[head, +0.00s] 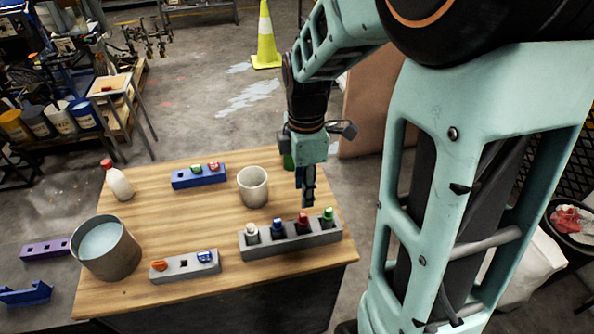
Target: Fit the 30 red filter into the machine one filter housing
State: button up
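The red filter (303,221) stands upright in a grey rack (290,243) on the wooden table, between a blue filter (277,227) and a green filter (327,215). A white filter (252,232) stands at the rack's left end. My gripper (308,203) points down just behind and above the red filter, seemingly apart from it. Its fingers look dark and narrow from here, and their opening cannot be made out. I cannot tell which part is the machine one filter housing, and no number on the red filter is readable.
A blue block (185,182) with green and red pieces and a grey block (185,272) with orange and blue pieces lie on the table. A white cup (252,187), a large pot (108,255) and a red-capped bottle (119,183) stand there too. The table's middle is clear.

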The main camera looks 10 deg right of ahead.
aim_at(303, 215)
notch_tip(303, 215, down, 9)
jog(key=b, duration=0.6)
jog(key=shift+r, duration=0.1)
dwell(0.5)
grip_shut()
